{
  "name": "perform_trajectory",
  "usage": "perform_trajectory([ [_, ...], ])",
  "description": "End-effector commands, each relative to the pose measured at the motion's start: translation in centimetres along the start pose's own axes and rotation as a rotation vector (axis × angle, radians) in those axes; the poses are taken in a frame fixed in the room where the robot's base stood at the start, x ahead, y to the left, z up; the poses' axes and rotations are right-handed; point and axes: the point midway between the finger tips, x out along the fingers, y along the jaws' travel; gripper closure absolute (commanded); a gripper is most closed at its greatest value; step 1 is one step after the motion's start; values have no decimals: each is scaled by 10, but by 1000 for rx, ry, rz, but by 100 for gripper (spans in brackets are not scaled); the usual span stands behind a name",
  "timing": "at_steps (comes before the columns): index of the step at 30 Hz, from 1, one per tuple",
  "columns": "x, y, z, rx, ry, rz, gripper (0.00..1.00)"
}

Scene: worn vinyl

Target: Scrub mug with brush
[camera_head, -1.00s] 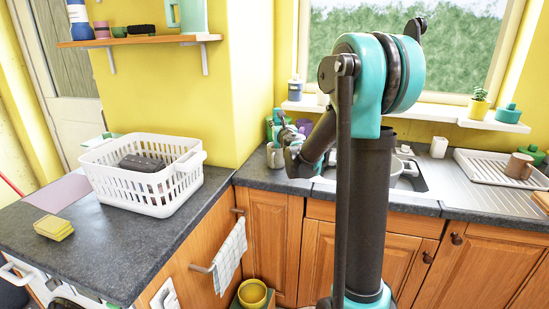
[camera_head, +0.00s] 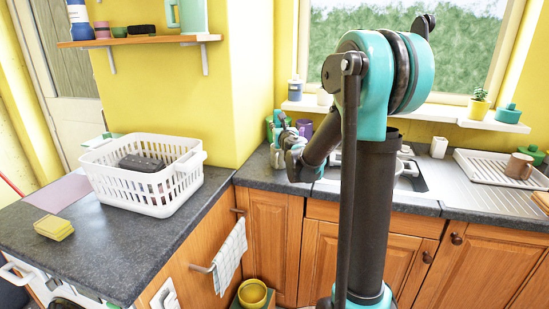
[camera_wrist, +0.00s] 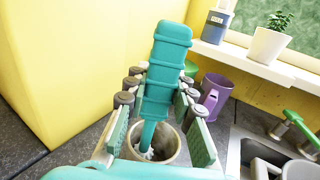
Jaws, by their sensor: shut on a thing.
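My gripper (camera_wrist: 160,95) is shut on the teal handle of the brush (camera_wrist: 168,60) in the wrist view. The brush's thin neck runs down into the mouth of a beige mug (camera_wrist: 176,156), with white bristles showing inside near the left of the mug's wall. I cannot tell whether the bristles touch the wall. The mug stands upright on the dark counter. In the head view my gripper (camera_head: 293,160) is over the back counter corner, left of the sink, and it hides much of the mug and brush.
A purple mug (camera_wrist: 215,95) stands just behind. The sink with its green-handled tap (camera_wrist: 300,125) lies to the right. The yellow wall (camera_wrist: 50,70) is close on the left. A white basket (camera_head: 150,195) and yellow sponge (camera_head: 54,227) are on the left counter.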

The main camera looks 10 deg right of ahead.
Motion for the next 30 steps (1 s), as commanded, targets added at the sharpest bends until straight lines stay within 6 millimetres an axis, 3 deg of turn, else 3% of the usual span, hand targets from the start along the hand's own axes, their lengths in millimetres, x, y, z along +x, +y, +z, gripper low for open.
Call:
perform_trajectory([
  [11, -3, -7, -1, -4, 0, -3, 100],
  [22, 10, -23, 0, -4, 0, -4, 100],
  [30, 11, -24, 0, -3, 0, -2, 100],
])
